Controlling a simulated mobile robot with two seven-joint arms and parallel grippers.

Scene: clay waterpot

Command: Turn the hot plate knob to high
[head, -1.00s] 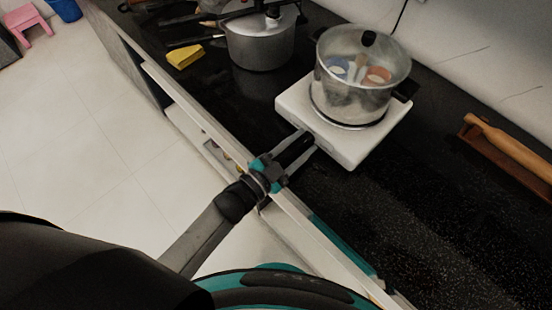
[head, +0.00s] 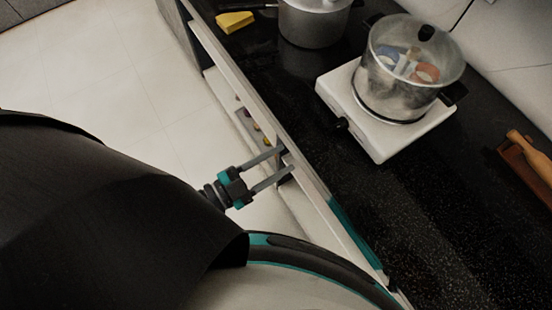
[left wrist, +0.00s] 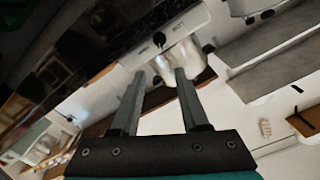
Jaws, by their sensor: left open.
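The white hot plate (head: 377,150) sits on the black counter with a steaming glass-lidded pot (head: 405,95) on it. Its dark knob (head: 342,124) is on the near left side, uncovered. My left gripper (head: 283,162) is open and empty, its two fingers apart at the counter's front edge. It is clear of the knob, to its lower left. In the left wrist view, the open fingers (left wrist: 160,74) point toward the pot, and a dark round knob (left wrist: 159,39) shows beyond them. My right gripper is not in view.
A second metal pot (head: 313,22) and a yellow sponge (head: 235,21) are at the back left. A wooden rolling pin (head: 530,155) lies at the right. The counter's pale front edge (head: 240,80) runs beside my left gripper. The near counter is bare.

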